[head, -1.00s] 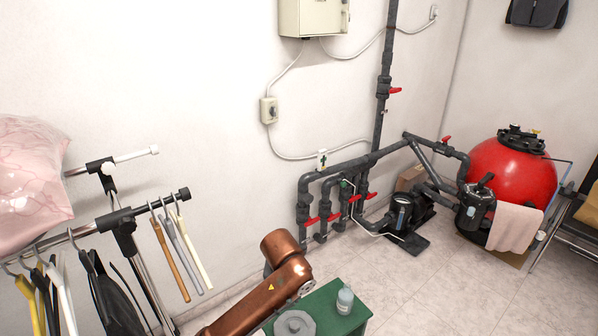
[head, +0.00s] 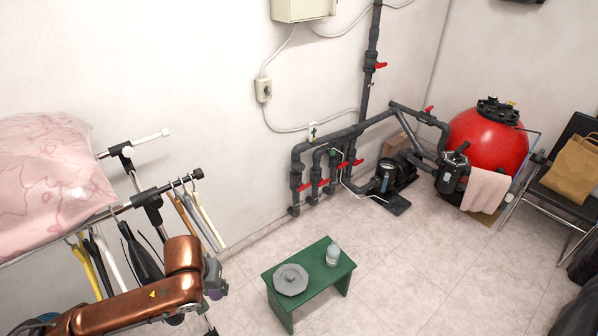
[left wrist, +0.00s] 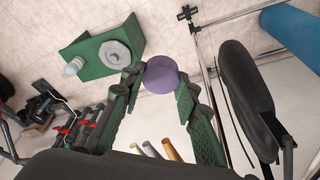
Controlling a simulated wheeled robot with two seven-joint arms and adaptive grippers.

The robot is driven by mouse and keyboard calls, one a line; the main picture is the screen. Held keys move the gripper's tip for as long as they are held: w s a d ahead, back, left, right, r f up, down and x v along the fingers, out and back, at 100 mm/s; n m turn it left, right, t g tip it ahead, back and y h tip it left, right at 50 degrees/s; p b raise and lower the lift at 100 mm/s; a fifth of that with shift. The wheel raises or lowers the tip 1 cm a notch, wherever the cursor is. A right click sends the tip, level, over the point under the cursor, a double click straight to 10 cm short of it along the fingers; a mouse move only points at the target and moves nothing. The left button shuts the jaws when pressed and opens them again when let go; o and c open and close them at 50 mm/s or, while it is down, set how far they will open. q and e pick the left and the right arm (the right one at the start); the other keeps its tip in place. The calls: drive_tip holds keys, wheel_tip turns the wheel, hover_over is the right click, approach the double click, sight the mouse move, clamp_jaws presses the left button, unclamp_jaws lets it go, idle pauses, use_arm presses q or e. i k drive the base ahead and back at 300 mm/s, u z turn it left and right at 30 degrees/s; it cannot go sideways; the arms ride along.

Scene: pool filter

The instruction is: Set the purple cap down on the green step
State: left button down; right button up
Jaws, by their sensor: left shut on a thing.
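The purple cap (left wrist: 160,77) is held between the fingertips of my left gripper (left wrist: 162,88) in the left wrist view. In the head view the left gripper (head: 214,278) is at the lower left, partly hidden by my arm, with a bit of the purple cap (head: 217,294) showing. The green step (head: 328,282) stands on the floor to the right of the gripper, clear of it. In the left wrist view the step (left wrist: 84,50) is at the upper left, beyond the fingers. My right gripper is not in view.
On the step are a grey round lid (head: 290,280) at the left and a small bottle (head: 333,254) at the right. The step's front right part is bare. A clothes rack with hangers (head: 150,205) stands close behind my left arm. Pipes and a red tank (head: 487,140) are farther back.

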sight(320, 274)
drive_tip(key=z, duration=1.9)
drive_tip(key=i, duration=1.5)
drive_tip(key=u, duration=1.5)
